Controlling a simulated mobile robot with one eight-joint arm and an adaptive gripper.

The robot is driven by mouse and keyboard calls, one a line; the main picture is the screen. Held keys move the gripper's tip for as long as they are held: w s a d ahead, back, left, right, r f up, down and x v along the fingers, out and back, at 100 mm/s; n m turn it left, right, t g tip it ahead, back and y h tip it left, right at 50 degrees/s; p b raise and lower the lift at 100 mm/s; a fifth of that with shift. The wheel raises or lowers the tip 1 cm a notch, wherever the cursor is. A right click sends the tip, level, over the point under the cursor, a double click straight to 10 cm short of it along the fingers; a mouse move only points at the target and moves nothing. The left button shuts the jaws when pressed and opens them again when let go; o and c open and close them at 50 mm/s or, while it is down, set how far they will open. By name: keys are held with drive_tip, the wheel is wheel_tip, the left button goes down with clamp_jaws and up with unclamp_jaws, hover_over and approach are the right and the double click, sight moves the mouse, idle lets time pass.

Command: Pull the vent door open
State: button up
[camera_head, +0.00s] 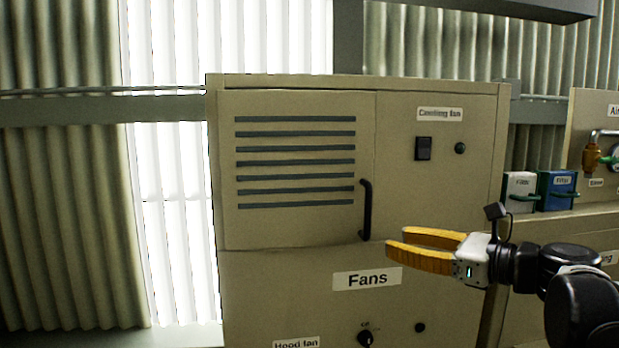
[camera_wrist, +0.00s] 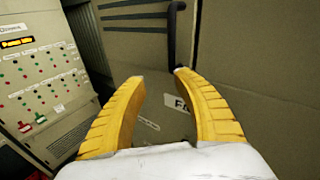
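The vent door (camera_head: 295,222) is a beige panel with several dark horizontal slats on the upper left of the Fans cabinet. It looks shut. Its black vertical bar handle (camera_head: 366,210) is at the door's right edge. My gripper (camera_head: 388,242), with yellow fingers, is in front of the cabinet, just right of and near the handle's lower end. In the wrist view the handle (camera_wrist: 173,38) rises beyond the fingertips, and part of the vent door (camera_wrist: 135,38) shows to its left. The fingers are apart with nothing between them.
The Fans cabinet (camera_head: 436,215) has a switch (camera_head: 423,148) at upper right and a knob (camera_head: 366,338) below. White (camera_head: 520,190) and blue (camera_head: 557,190) boxes sit to the right. The wrist view shows a panel of buttons (camera_wrist: 45,85) at left.

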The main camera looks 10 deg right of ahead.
wheel_tip(320, 180, up, 4)
drive_tip(key=d+r+m+t, duration=0.1)
drive_tip(key=d+m, duration=0.1)
drive_tip(key=p, duration=0.3)
hover_over(367, 232)
drive_tip(key=shift+w+d+f, duration=0.1)
drive_tip(key=shift+w+f, duration=0.2)
drive_tip(key=shift+w, duration=0.15)
clamp_jaws()
